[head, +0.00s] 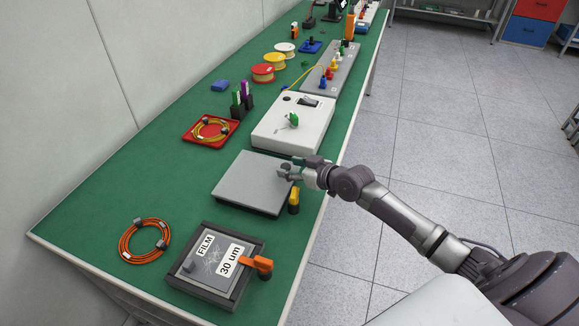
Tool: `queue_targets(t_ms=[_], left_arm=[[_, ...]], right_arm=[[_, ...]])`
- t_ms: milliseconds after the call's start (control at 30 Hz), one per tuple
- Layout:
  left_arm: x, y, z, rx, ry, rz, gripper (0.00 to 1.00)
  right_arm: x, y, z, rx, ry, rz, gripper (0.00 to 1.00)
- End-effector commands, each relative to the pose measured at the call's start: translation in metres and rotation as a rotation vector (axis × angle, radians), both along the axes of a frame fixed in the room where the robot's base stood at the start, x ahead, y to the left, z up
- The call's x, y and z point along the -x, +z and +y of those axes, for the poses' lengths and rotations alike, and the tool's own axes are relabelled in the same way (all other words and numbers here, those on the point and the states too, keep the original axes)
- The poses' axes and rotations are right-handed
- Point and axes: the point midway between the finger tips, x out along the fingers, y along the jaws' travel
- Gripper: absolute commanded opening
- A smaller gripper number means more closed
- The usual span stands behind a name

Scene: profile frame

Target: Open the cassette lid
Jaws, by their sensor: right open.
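The flat grey cassette (250,184) lies on the green bench top, and its lid looks flat and shut. A yellow handle or latch (293,200) stands at its right edge. My right gripper (286,169) is open at the cassette's far right corner, just beyond the yellow part. Its fingers overlap the lid's edge in the head view; I cannot tell whether they touch it. Nothing shows between the fingers. My left gripper is not in view.
A dark frame (250,293) with a "FILM 30 um" plate and orange lever (258,264) lies nearer. Left of it is an orange cable coil (144,241). A white switch box (272,128) and red tray (190,137) stand beyond. The bench's right edge is close to the cassette.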

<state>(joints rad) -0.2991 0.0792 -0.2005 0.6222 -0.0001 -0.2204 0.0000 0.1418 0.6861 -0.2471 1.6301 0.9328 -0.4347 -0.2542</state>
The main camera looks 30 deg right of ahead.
Motion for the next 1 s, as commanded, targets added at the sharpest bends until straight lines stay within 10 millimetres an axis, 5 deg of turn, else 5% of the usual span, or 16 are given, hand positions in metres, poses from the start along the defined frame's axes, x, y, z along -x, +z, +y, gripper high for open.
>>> queue_targets(t_ms=[400,700,1000], left_arm=[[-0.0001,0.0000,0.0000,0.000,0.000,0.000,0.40],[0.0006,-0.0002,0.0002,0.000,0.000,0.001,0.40],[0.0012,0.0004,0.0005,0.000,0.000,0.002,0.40]], right_arm=[[-0.0077,-0.0033,0.0030,0.001,0.000,0.000,0.53],[-0.0076,-0.0032,0.0028,0.001,0.000,0.000,0.03],[-0.0078,-0.0026,0.0027,0.001,0.000,0.001,0.00]])
